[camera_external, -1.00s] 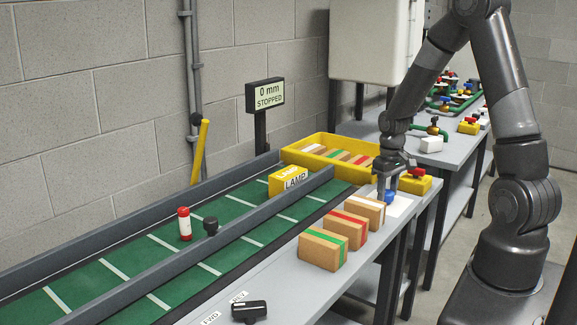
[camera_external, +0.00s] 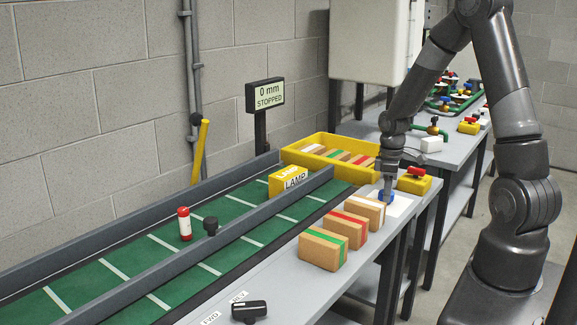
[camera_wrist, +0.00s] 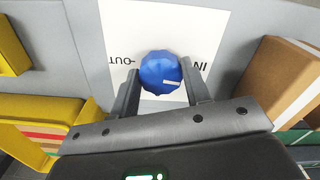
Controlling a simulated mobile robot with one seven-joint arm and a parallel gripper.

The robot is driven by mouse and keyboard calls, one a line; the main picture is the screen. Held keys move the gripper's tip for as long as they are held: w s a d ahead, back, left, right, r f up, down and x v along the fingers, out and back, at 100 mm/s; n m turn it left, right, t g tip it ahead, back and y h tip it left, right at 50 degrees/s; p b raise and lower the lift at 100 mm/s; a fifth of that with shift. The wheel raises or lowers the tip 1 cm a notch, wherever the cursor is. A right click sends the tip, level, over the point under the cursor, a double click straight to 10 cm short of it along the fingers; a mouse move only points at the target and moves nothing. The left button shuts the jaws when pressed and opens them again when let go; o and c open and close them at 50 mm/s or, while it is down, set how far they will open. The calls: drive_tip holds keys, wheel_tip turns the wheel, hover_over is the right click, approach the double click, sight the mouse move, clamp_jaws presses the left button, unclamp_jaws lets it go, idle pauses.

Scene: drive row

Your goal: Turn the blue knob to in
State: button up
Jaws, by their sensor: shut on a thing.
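The blue knob (camera_wrist: 161,72) sits on a white plate (camera_wrist: 200,30) with OUT lettered on the left and IN on the right in the wrist view. Its short white mark lies on the right lower part of its top, roughly toward the IN side. My gripper (camera_wrist: 161,90) is shut on the knob, with one finger on its left and one on its right. In the external view my gripper (camera_external: 388,186) points down onto the knob (camera_external: 380,196), hiding part of it.
Cardboard boxes with white, red and green bands (camera_external: 323,248) line the bench in front of the knob. A yellow bin (camera_external: 300,152) stands behind, and a yellow box with a red top (camera_external: 414,181) is close on the right. The green conveyor (camera_external: 215,235) runs left; its display (camera_external: 266,96) reads 0 mm STOPPED.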

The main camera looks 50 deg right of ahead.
drive_tip(key=shift+w, duration=0.1)
idle(0.3)
drive_tip(key=o, duration=1)
wheel_tip(320, 180, up, 11)
idle(0.4)
drive_tip(key=s+a+r+m+t, duration=0.2)
drive_tip(key=s+a+r, duration=0.5)
drive_tip(key=a+r, duration=0.1)
drive_tip(key=s+a+r+m+t, duration=0.2)
drive_tip(key=s+a+r, duration=0.5)
drive_tip(key=a, duration=0.4)
drive_tip(key=shift+s+a+r+t, duration=0.25)
drive_tip(key=shift+a+r+t, duration=0.05)
drive_tip(key=shift+r+t, duration=0.5)
